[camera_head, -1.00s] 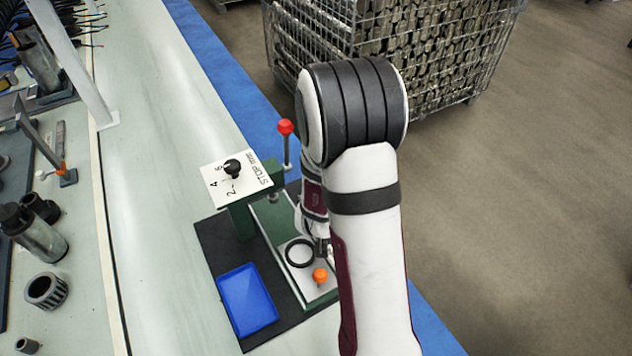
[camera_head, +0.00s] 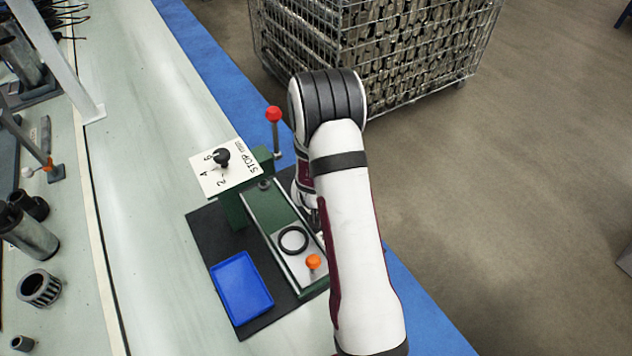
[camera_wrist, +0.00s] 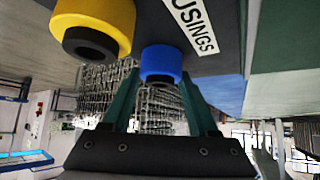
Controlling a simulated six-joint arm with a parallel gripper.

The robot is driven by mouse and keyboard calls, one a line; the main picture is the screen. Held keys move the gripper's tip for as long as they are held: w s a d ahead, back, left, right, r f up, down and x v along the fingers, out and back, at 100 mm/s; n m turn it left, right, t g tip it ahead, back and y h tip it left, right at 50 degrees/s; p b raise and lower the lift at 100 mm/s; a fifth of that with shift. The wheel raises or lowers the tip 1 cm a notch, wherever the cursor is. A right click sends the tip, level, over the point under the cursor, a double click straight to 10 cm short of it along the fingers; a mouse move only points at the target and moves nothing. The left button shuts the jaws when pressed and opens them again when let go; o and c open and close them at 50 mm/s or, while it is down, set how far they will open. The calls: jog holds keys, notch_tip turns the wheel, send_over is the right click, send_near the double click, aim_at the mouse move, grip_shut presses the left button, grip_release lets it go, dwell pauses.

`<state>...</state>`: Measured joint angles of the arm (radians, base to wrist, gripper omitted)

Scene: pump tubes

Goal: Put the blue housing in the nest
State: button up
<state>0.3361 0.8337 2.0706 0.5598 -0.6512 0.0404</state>
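The blue housing (camera_wrist: 161,60) shows in the wrist view with a dark lower end, beside a yellow housing (camera_wrist: 100,18). My gripper (camera_wrist: 158,84) is open, with its two green fingers apart. The blue housing appears ahead of the gap between the fingertips; I cannot tell whether it is touched. In the head view my arm hides the gripper and both housings. A black ring (camera_head: 293,240) on the green fixture's pale plate looks like the nest. Nothing is seen in it.
A sign reading "USINGS" (camera_wrist: 194,25) is next to the housings. The fixture has an orange knob (camera_head: 313,262), a red-knobbed lever (camera_head: 273,114) and a STOP panel (camera_head: 207,181). A blue tray (camera_head: 242,288) lies beside it. A wire cage (camera_head: 380,50) stands behind.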

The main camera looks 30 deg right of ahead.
grip_shut()
